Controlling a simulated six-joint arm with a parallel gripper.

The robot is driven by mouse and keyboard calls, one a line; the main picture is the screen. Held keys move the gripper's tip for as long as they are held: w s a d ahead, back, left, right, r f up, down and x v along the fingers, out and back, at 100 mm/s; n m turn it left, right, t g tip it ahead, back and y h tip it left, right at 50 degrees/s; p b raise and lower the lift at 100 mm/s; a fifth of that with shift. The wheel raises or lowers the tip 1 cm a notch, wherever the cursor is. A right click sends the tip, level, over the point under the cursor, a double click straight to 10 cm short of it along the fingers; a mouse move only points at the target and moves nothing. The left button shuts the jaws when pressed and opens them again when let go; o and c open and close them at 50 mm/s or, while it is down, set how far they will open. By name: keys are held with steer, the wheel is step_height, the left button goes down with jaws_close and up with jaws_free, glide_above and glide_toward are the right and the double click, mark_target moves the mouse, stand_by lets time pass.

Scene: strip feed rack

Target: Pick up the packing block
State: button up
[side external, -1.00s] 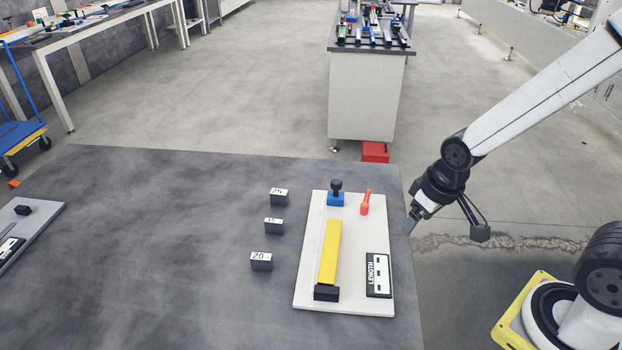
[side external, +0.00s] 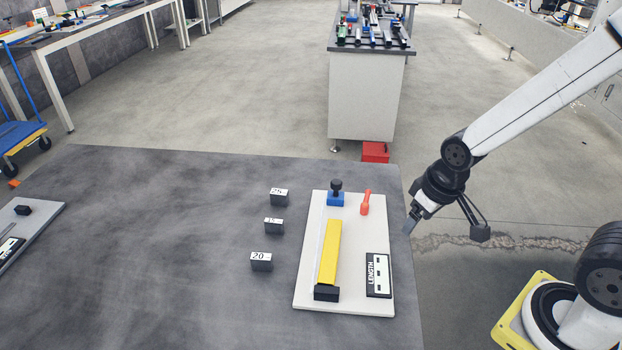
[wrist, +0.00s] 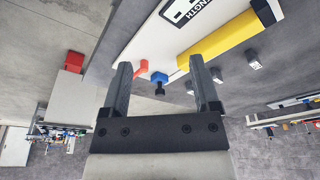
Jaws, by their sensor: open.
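Three small dark blocks with white numbered tops stand in a column on the table: the block marked 25 (side external: 279,196), the one that seems marked 15 (side external: 273,226) and the block marked 20 (side external: 261,262). I cannot tell which one is the packing block. To their right a white board (side external: 306,286) carries a yellow bar (side external: 329,252), a black end stop (side external: 326,293), a blue clamp with a black knob (side external: 336,196), a red lever (side external: 366,202) and a LENGTH plate (side external: 378,275). My gripper (side external: 408,231) is open and empty by the table's right edge. It also shows in the wrist view (wrist: 160,72).
The dark table (side external: 170,250) is clear left of the blocks. Another board (side external: 38,230) lies at its far left edge. A red box (side external: 375,152) sits on the floor by a white cabinet (side external: 367,95) behind the table.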

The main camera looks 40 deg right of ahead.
steer(key=shift+o, duration=1.4)
steer(key=shift+w, duration=0.1)
